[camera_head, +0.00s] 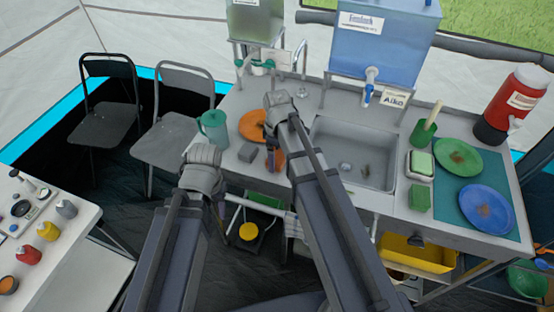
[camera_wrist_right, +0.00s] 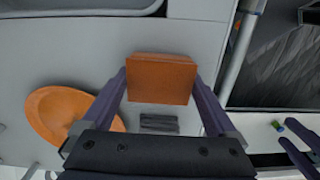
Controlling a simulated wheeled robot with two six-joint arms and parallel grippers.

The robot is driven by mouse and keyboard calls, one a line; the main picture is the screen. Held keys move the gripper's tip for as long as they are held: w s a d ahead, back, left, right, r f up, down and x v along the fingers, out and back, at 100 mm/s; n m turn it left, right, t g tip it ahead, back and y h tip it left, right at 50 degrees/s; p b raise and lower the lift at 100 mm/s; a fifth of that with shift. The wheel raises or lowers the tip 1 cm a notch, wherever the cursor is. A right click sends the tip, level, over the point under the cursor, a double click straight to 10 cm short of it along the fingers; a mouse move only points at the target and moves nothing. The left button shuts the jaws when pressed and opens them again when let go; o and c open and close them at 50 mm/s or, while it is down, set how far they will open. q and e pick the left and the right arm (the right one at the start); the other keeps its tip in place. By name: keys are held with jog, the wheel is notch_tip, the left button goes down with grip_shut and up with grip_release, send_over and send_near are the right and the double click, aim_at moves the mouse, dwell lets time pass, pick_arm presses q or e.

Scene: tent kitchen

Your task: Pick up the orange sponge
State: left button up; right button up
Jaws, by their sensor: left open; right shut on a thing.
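The orange sponge (camera_wrist_right: 160,78) is a rust-orange block in the right wrist view, between the two fingers of my right gripper (camera_wrist_right: 162,85). The fingers touch its left and right sides, and the gripper is shut on it. In the head view my right gripper (camera_head: 274,158) points down over the counter's front left part, by the orange plate (camera_head: 250,124); the sponge is mostly hidden there. I cannot tell whether it is clear of the counter. My left gripper (camera_head: 219,206) is open and empty, in front of the counter's left end.
A grey sponge (camera_head: 247,152) lies beside the right gripper. A teal pitcher (camera_head: 214,130) stands at the counter's left end. The sink (camera_head: 352,150) is to the right, then green sponges and green and blue plates. A white table (camera_head: 55,255) with bottles stands far left.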

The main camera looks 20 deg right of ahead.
aim_at(277, 156)
jog(key=shift+c, duration=1.4)
jog(key=shift+r, duration=0.15)
notch_tip(277, 156, up, 10)
jog(key=p, duration=1)
jog(key=o, duration=0.7)
jog(key=shift+c, duration=0.2)
jog(key=c, duration=0.6)
